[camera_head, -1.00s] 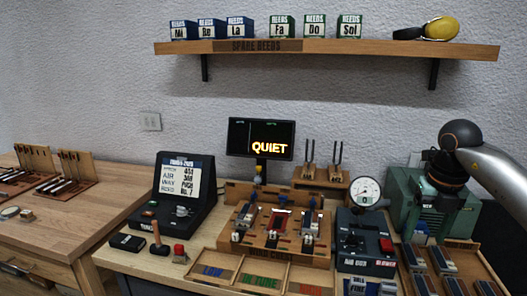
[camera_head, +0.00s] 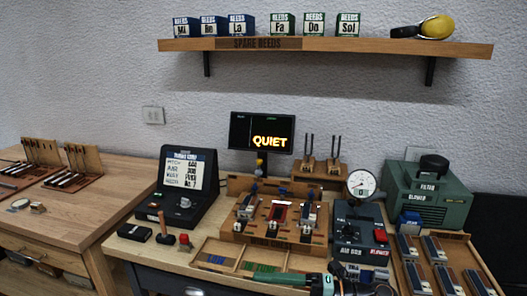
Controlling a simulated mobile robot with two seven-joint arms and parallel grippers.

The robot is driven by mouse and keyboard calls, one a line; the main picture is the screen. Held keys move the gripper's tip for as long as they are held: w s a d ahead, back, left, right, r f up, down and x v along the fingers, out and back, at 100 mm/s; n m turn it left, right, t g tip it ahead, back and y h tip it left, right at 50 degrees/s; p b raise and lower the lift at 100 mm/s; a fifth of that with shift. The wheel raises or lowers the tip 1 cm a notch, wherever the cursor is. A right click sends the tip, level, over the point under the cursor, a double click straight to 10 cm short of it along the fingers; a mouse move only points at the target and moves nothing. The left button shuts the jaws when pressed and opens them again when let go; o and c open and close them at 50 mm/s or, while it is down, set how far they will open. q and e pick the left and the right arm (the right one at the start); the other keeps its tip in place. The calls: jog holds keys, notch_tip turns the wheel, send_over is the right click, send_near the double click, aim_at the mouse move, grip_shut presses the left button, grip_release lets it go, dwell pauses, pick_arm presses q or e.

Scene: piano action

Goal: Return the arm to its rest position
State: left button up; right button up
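An elongated dark green and black thing with a pale end (camera_head: 318,284) lies across the bottom edge, in front of the wooden tray. It may be part of my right arm or gripper, but it is cut off and I cannot tell its fingers. No arm shows at the upper right. My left arm and gripper are not in view. The wooden wind chest (camera_head: 232,227) stands on the bench with several reed parts on top. The screen (camera_head: 262,133) behind it reads QUIET.
A dark console (camera_head: 185,190) stands left of the chest. The air box (camera_head: 352,240) with its round gauge (camera_head: 361,184) and the green blower (camera_head: 430,192) stand to the right. A shelf (camera_head: 350,45) hangs above. A reed tray (camera_head: 470,247) is at right.

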jog(key=s+d+f+m+t+h+p, duration=0.1)
jog(key=d+f+m+t+h, duration=0.5)
jog(key=m, duration=0.6)
jog(key=s+d+f+m+t+h+p, duration=0.15)
jog(key=d+f+m+t+h, duration=0.3)
jog(key=m+t, duration=0.5)
jog(key=s+d+f+m+g+h, duration=0.2)
jog(key=s+f+m+g, duration=0.2)
jog(key=s+f, duration=0.3)
jog(key=s+d+f+m+g+h, duration=0.2)
jog(key=s+d+f+m+g, duration=0.1)
jog(key=s+f, duration=0.5)
jog(key=shift+s+d+f+m+g+h, duration=0.15)
jog(key=shift+s+f+m+g+h, duration=0.2)
jog(key=shift+s+m+g, duration=0.55)
jog(key=shift+w, duration=0.2)
